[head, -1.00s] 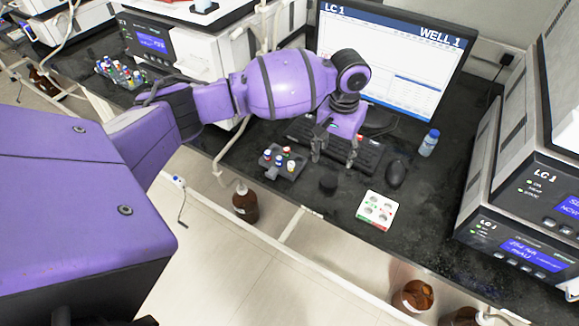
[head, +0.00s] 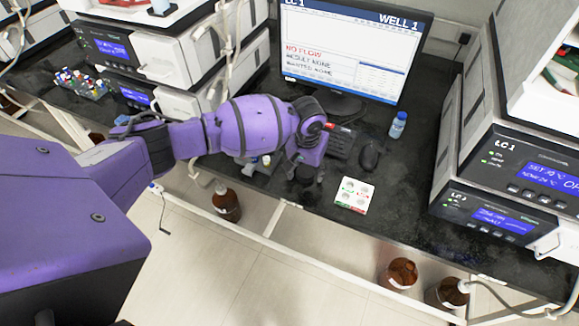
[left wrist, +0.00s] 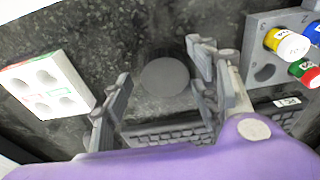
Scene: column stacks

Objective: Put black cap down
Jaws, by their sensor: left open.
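The black cap (left wrist: 166,77) is a round dark disc on the black bench top. In the left wrist view it lies between the two spread fingers of my left gripper (left wrist: 159,66), with dark bench visible around it. The fingers are open and hold nothing that I can see. In the head view my left gripper (head: 306,169) is low over the bench, left of the white card, and it mostly hides the cap. My right gripper is not in view.
A white tray with round wells (head: 352,194) is right of the gripper, near the bench edge. A grey vial rack (left wrist: 265,73) is on the other side. The keyboard (head: 341,143), mouse (head: 369,155), blue-capped bottle (head: 398,125) and monitor (head: 350,50) stand behind.

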